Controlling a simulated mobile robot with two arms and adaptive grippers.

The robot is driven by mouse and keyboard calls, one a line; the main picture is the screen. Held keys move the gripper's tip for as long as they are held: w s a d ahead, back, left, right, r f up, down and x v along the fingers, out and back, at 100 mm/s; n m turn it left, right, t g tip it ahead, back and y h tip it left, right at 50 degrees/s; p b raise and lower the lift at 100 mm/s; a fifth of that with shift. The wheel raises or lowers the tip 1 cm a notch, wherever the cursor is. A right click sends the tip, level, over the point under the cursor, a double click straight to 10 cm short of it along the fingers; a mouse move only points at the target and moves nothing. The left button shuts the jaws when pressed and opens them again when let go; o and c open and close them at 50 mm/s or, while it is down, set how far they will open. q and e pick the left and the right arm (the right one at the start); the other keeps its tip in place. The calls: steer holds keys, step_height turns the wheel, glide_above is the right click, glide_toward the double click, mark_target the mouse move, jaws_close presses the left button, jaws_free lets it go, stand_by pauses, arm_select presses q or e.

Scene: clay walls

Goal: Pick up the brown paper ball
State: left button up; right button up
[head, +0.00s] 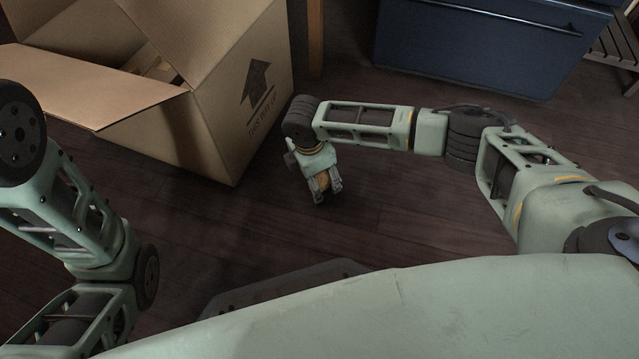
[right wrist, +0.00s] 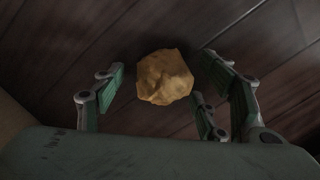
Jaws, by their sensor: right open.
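The brown paper ball (right wrist: 165,77) is a crumpled tan lump on the dark wooden floor in the right wrist view. My right gripper (right wrist: 165,100) is open, with its fingers spread to the left and right of the ball and a gap on each side. In the head view, my right gripper (head: 326,190) points down close to the floor, and a bit of the ball (head: 323,180) shows between its fingers. My left arm shows at the left edge of the head view, but its gripper is out of view.
A large open cardboard box (head: 215,105) stands on the floor just left of my right gripper. A blue cabinet (head: 480,50) with a metal handle stands at the back. A slatted wooden piece (head: 612,50) is at the far right. The floor (head: 400,205) right of the gripper is clear.

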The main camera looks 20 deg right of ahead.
steer(key=shift+r, duration=0.1)
steer(key=shift+c, duration=0.2)
steer(key=c, duration=0.7)
steer(key=shift+c, duration=0.2)
